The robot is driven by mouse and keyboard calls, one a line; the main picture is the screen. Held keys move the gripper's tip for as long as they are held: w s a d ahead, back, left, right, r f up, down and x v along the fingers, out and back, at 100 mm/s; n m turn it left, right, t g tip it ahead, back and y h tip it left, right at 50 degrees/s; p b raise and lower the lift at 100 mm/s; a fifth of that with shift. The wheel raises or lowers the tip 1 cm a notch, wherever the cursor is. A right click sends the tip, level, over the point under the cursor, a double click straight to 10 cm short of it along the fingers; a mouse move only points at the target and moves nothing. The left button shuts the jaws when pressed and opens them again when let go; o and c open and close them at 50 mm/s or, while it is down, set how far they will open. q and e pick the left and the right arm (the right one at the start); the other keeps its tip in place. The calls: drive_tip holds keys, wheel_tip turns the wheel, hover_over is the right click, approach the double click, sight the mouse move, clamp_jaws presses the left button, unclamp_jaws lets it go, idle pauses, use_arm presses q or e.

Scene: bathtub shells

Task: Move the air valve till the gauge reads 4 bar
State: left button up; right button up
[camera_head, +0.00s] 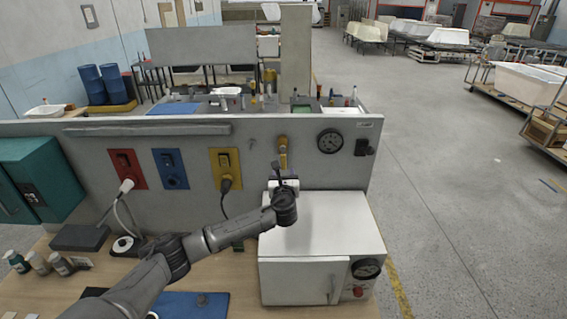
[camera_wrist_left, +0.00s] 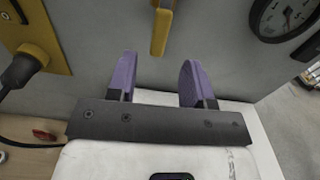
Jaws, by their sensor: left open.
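The air valve, with a yellow lever (camera_head: 283,146), is on the grey panel and hangs down. The lever also shows in the left wrist view (camera_wrist_left: 160,32) at the top, ahead of the fingers. The round dark-rimmed gauge (camera_head: 330,141) is on the panel to the right of the valve. It is cut off at the top right of the left wrist view (camera_wrist_left: 284,14), and I cannot read its value. My left gripper (camera_head: 282,172) is just below the lever, with its purple fingers (camera_wrist_left: 156,76) apart and nothing between them. My right gripper is not in view.
Red, blue and yellow socket plates (camera_head: 224,168) with cables are left of the valve. A black switch box (camera_head: 363,147) is right of the gauge.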

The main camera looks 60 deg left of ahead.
sight(284, 163)
use_arm(q)
drive_tip(key=shift+p+x, duration=0.35)
drive_tip(key=shift+x, duration=2.85)
drive_tip(key=shift+c, duration=0.3)
clamp_jaws()
